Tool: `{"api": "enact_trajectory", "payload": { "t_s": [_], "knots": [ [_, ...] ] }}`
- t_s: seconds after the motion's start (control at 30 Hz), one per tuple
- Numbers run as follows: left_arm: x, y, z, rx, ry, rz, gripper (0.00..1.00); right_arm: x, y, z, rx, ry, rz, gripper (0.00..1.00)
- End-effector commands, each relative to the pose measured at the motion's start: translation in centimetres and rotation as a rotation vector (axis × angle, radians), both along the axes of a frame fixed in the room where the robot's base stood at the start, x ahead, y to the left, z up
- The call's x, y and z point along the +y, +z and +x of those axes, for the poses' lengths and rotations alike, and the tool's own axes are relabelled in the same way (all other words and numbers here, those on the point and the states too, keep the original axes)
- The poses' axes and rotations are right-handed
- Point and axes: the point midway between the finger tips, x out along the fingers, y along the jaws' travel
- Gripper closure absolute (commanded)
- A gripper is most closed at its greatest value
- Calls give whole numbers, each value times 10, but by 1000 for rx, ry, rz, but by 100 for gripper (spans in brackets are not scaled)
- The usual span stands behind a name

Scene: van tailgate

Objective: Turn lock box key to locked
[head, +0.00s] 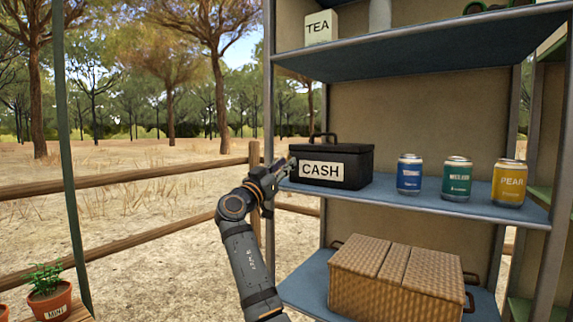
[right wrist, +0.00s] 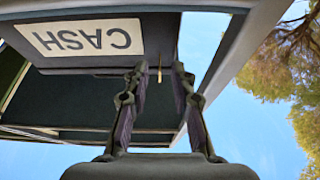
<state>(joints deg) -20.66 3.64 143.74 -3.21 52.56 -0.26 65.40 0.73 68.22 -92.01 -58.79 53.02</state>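The black lock box (head: 357,163), labelled CASH, stands on the blue middle shelf at its left end. It appears upside down in the right wrist view (right wrist: 157,33). A thin brass-coloured piece, seemingly the key (right wrist: 160,70), shows edge-on at the box's front, beside the label. My right gripper (head: 287,166) is at the box's left front corner. In the right wrist view, the right gripper (right wrist: 160,75) is open, with one finger on each side of the key and a gap visible on both sides. My left gripper is in neither view.
Blue (head: 409,174), green (head: 457,179) and yellow (head: 509,184) cans stand right of the box on the middle shelf (head: 400,197). A wicker basket (head: 395,283) sits below. A metal post (head: 268,110) rises close to my right gripper.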

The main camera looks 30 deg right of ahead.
Motion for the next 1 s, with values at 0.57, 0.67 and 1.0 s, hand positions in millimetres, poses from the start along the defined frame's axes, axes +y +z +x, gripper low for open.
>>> {"api": "enact_trajectory", "payload": {
  "t_s": [0.57,0.67,1.0],
  "knots": [
    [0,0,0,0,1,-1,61,89,-41,-36,-1,1,3,75],
    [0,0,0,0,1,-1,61,90,-41,-37,0,0,2,75],
    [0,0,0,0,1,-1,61,90,-41,-36,0,0,2,75]
  ]
}}
